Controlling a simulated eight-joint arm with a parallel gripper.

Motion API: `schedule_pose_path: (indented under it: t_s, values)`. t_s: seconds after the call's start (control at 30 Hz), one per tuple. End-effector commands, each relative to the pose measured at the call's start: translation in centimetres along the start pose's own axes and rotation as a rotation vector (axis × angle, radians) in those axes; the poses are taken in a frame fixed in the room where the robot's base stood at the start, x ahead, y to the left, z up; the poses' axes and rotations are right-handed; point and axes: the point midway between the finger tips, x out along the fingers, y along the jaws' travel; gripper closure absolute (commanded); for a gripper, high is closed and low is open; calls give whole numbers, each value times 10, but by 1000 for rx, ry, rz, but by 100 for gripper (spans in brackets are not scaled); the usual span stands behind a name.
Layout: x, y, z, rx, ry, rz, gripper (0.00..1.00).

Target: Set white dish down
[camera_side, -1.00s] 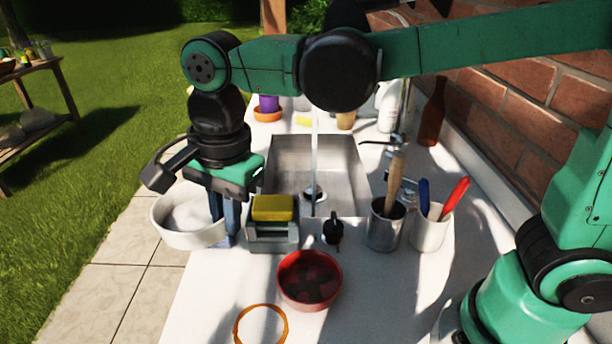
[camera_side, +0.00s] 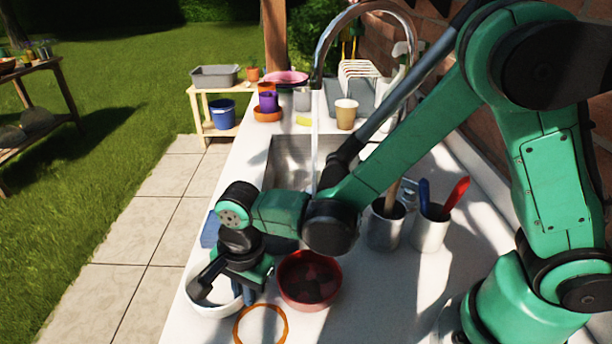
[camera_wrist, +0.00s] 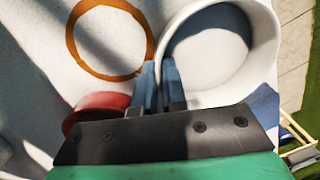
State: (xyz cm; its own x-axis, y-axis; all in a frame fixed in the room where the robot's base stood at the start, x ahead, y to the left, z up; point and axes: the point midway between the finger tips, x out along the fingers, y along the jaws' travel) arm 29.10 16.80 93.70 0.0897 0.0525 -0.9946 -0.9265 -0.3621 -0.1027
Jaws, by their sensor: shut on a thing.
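The white dish (camera_side: 207,309) is a round, shallow bowl at the counter's front left edge. In the wrist view the white dish (camera_wrist: 266,65) fills the upper right, and its inside looks empty. My gripper (camera_side: 244,294) is shut on the near rim of the dish, with blue fingers on either side of the wall; the fingers also show in the wrist view (camera_wrist: 159,80). The dish looks about level. I cannot tell whether its base touches the counter. My wrist hides part of its rim in the side view.
An orange ring (camera_side: 238,327) lies flat just right of the dish. A red bowl (camera_side: 310,302) stands behind it. A blue item (camera_side: 210,229) lies at the counter's left edge. Metal cups with tools (camera_side: 431,232) stand right. My arm hides the sponge holder and part of the sink.

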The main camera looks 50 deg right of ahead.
Motion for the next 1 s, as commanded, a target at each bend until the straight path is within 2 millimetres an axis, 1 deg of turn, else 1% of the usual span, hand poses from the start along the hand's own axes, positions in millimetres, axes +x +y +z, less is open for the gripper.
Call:
schedule_pose_path:
  t_s: [0.37,0.4,0.5,0.83,0.93,1.0]
  values:
    - [4,0,0,0,0,0,100]
    - [4,0,0,0,0,0,87]
    - [4,0,0,0,0,0,61]
    - [3,0,0,0,0,0,61]
    - [-3,0,0,0,0,0,61]
    - [-11,0,0,0,0,0,61]
